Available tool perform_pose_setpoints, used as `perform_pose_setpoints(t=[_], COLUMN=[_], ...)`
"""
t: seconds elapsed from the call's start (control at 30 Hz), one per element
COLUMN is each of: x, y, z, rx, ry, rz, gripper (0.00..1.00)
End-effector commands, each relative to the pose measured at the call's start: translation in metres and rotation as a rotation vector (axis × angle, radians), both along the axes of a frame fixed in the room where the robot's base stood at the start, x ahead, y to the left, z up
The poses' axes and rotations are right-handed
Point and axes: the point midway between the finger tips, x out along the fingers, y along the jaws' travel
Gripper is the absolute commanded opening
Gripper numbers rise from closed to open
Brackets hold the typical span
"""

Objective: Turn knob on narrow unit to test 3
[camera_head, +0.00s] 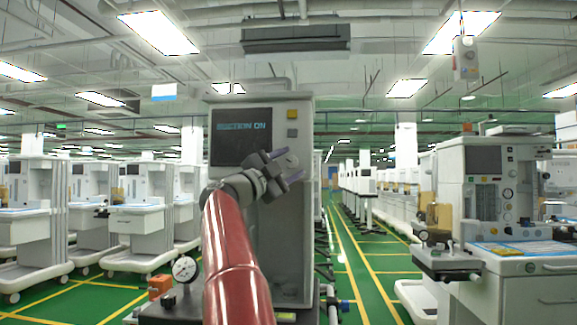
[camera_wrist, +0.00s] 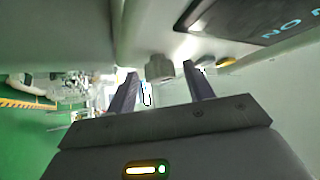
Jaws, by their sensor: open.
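The narrow unit (camera_head: 262,225) is a tall grey-white cabinet with a dark screen (camera_head: 241,137) whose text ends in "CTION ON". My gripper (camera_head: 292,166) is in front of its face, right of and below the screen. In the wrist view, my gripper (camera_wrist: 160,75) is open, one finger on each side.
A yellow button (camera_head: 292,114) and a grey button (camera_head: 292,132) sit right of the screen. A round gauge (camera_head: 185,269) stands low at the left. A wide anaesthesia cart (camera_head: 520,290) stands at right. Green aisle floor (camera_head: 370,262) lies between.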

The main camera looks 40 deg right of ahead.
Motion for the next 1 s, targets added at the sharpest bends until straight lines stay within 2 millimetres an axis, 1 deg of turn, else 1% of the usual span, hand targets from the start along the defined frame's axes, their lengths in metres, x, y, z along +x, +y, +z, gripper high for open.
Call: perform_pose_setpoints(t=[0.3,0.43,0.6,1.0], x=[0.001,0.002,0.001,0.001], y=[0.047,0.062,0.069,0.069], z=[-0.022,-0.028,-0.029,-0.029], rx=[0.000,0.000,0.000,0.000], ry=[-0.001,0.000,-0.001,-0.001], rz=[0.005,0.003,0.000,0.000], gripper=[0.52,0.52,0.52,0.52])
